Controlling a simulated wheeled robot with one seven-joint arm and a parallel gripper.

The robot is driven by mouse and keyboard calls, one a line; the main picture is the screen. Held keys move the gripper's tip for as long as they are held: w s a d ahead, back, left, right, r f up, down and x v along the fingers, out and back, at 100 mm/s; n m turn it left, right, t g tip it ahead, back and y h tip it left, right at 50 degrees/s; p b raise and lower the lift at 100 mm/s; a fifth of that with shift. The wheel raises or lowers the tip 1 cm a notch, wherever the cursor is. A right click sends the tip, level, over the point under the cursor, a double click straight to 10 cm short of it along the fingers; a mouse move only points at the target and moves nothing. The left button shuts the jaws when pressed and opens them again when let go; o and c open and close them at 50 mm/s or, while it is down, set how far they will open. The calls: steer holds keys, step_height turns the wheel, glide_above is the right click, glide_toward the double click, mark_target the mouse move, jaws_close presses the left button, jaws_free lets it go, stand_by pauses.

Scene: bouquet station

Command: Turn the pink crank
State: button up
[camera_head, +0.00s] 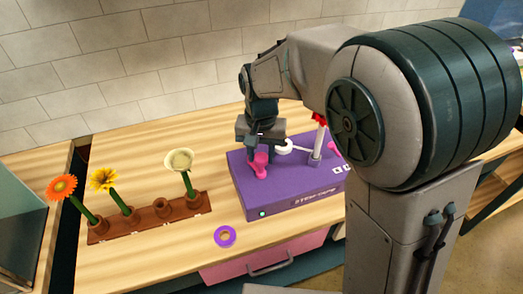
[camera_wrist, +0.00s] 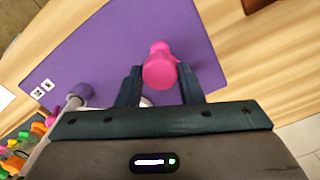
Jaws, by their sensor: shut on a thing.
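The pink crank (camera_head: 259,163) stands on top of a purple box (camera_head: 285,199), near its left end. My gripper (camera_head: 262,148) points down over the crank and is shut on it. In the wrist view the crank's round pink top (camera_wrist: 159,70) sits between the two dark fingers of my gripper (camera_wrist: 158,88). Part of the crank is hidden behind its own top in that view. The right part of the purple box is hidden behind my arm in the head view.
A grey post (camera_head: 317,146) and a white piece (camera_head: 284,146) are on the box near the crank. A brown rack (camera_head: 150,222) with several flowers stands to the left. A purple ring (camera_head: 225,236) lies in front of the box. The front left tabletop is clear.

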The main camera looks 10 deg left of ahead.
steer(key=shift+m, duration=0.3)
steer(key=o, duration=1)
steer(key=shift+r, duration=0.1)
step_height(320, 180, up, 14)
steer(key=shift+b, duration=0.4)
steer(key=shift+f, duration=0.2)
